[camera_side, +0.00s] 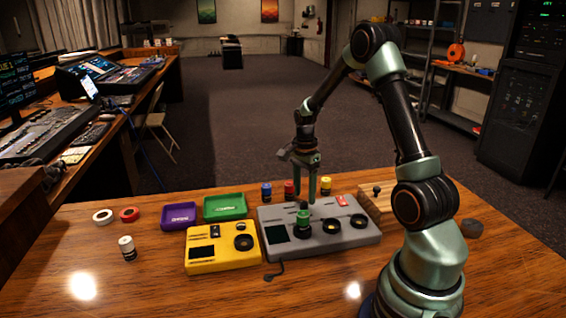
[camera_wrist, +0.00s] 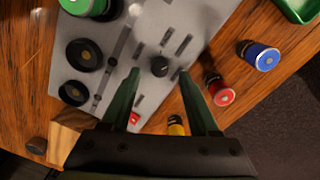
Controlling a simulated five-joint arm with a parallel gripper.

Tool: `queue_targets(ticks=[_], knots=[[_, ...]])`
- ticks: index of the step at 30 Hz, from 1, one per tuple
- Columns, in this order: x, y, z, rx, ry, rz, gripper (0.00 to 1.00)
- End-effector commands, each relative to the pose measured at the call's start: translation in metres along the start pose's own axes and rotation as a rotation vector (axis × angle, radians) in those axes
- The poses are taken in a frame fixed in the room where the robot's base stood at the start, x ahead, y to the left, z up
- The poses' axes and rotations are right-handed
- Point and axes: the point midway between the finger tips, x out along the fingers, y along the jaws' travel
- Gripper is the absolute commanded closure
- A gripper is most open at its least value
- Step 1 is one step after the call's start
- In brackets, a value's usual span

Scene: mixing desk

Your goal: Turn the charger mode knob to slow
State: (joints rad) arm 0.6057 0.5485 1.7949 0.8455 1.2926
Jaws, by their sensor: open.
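A green cylinder (camera_side: 303,221) stands at the front of the device. I cannot read the setting labels.
Purple (camera_side: 180,216) and green (camera_side: 225,207) trays lie back left. The front left table is mostly clear.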

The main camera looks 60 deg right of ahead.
Motion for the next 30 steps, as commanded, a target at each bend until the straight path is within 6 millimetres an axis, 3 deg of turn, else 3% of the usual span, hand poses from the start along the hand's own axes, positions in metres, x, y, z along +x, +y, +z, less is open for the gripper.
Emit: queue_targets(ticks=[6, 16, 17, 21, 30], knots=[[0.021, 0.000, 0.000, 0.000, -0.001, 0.002, 0.39], [0.023, 0.000, 0.000, -0.001, 0.000, -0.001, 0.39], [0.023, 0.000, 0.000, -0.001, 0.000, -0.001, 0.46], [0.023, 0.000, 0.000, -0.001, 0.000, -0.001, 1.00], [0.023, 0.000, 0.000, -0.018, 0.000, -0.001, 1.00]])
